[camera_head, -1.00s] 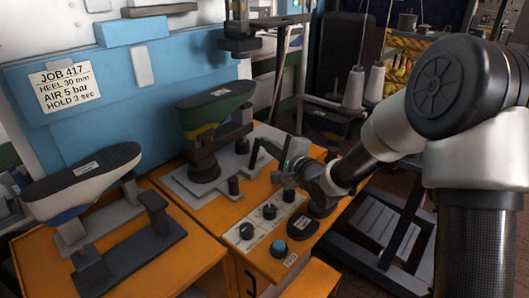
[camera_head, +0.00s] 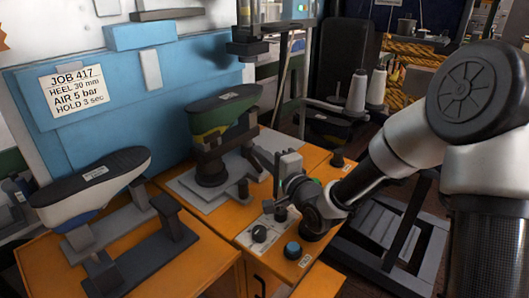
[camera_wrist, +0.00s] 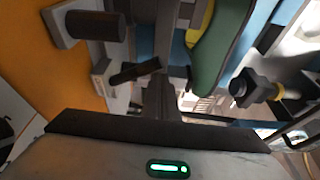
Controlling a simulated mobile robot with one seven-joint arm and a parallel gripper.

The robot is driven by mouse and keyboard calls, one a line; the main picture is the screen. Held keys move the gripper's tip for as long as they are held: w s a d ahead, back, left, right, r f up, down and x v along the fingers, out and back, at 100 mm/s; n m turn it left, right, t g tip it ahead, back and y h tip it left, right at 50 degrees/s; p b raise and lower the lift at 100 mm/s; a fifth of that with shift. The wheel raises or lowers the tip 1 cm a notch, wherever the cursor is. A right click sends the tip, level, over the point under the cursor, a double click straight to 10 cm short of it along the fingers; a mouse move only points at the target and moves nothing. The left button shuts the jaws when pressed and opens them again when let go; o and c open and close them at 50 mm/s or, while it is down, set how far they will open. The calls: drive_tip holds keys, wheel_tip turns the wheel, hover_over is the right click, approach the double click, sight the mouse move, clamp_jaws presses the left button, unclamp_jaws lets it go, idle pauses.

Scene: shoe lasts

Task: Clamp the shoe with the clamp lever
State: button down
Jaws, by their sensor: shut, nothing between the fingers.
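A green, black-topped shoe (camera_head: 222,112) sits sole up on a dark post on a grey plate. It also shows in the wrist view (camera_wrist: 222,45), green with a yellow edge. A dark bar (camera_head: 260,157), which looks like the clamp lever, slants to the right of the shoe's post. A short dark bar (camera_wrist: 135,70) in the wrist view may be the same lever. My gripper (camera_head: 276,173) is beside that bar, right of the shoe. Its fingers, also in the wrist view (camera_wrist: 158,95), are shut and empty. I cannot tell whether they touch the lever.
A second shoe (camera_head: 92,185), black-soled, stands on a dark stand at the left. Below my gripper is a control panel with a blue knob (camera_head: 292,249) and black knobs. A blue machine panel with a job sign (camera_head: 75,92) stands behind. Thread spools (camera_head: 357,90) stand behind right.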

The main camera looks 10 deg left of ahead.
drive_tip(key=shift+s+a+f, duration=0.2)
drive_tip(key=shift+s, duration=0.1)
